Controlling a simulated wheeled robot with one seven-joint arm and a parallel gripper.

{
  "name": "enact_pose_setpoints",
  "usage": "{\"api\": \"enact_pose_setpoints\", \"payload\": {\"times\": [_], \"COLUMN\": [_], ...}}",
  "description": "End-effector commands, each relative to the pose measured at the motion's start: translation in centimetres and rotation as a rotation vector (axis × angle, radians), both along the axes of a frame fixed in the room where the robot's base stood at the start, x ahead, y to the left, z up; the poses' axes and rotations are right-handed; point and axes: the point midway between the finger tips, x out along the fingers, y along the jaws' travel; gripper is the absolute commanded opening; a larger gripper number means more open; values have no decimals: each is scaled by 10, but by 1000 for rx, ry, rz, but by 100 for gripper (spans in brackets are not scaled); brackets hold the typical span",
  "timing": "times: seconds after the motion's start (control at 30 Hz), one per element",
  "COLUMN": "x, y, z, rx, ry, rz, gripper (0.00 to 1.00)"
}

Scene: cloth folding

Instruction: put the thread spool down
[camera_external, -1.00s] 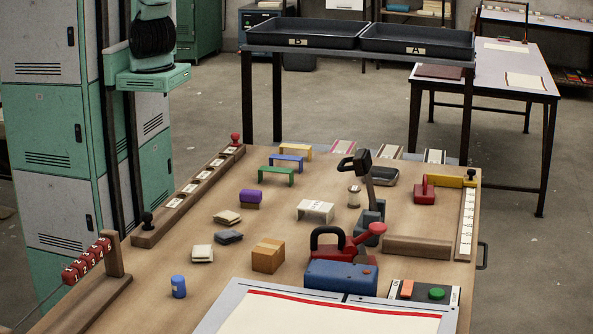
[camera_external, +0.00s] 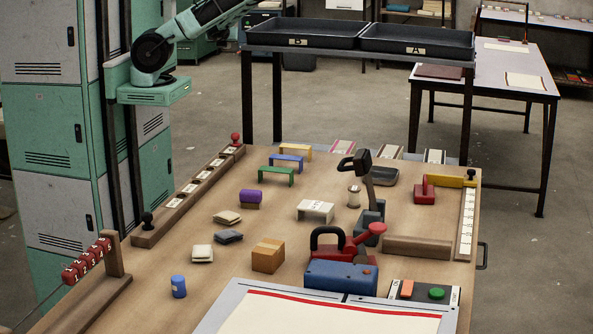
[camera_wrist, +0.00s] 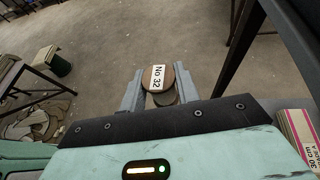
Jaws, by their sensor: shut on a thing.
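In the wrist view my gripper (camera_wrist: 160,97) is shut on the thread spool (camera_wrist: 170,85), which shows as a round brown wooden end with a white label reading "No 32". A darker round part shows just below that end, between the two grey fingers. The rest of the spool is hidden. Grey concrete floor shows beyond the spool in this view. In the external view my arm reaches up and right out of the top of the picture, so the gripper and held spool are not seen there.
The wooden workbench (camera_external: 330,240) carries small bridges, cloth stacks, a blue cylinder (camera_external: 178,286), a small spool-like item (camera_external: 353,196) and a blue-and-red device (camera_external: 341,276). Black trays B (camera_external: 300,43) and A (camera_external: 416,50) stand on a rack behind.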

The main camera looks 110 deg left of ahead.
Motion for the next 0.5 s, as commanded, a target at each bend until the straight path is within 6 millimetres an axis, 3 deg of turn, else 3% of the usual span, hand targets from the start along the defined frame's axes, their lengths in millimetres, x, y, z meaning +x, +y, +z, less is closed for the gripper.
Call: {"api": "enact_pose_setpoints", "payload": {"times": [0.03, 0.23, 0.37, 0.5], "x": [-12, -23, -14, 8], "y": [-7, -23, -22, -12], "z": [-26, -98, -143, -180], "rx": [-7, -13, -8, 2], "ry": [1, 2, -7, -15], "rz": [-16, -172, -299, -436], "gripper": [6, 6, 6, 6]}}
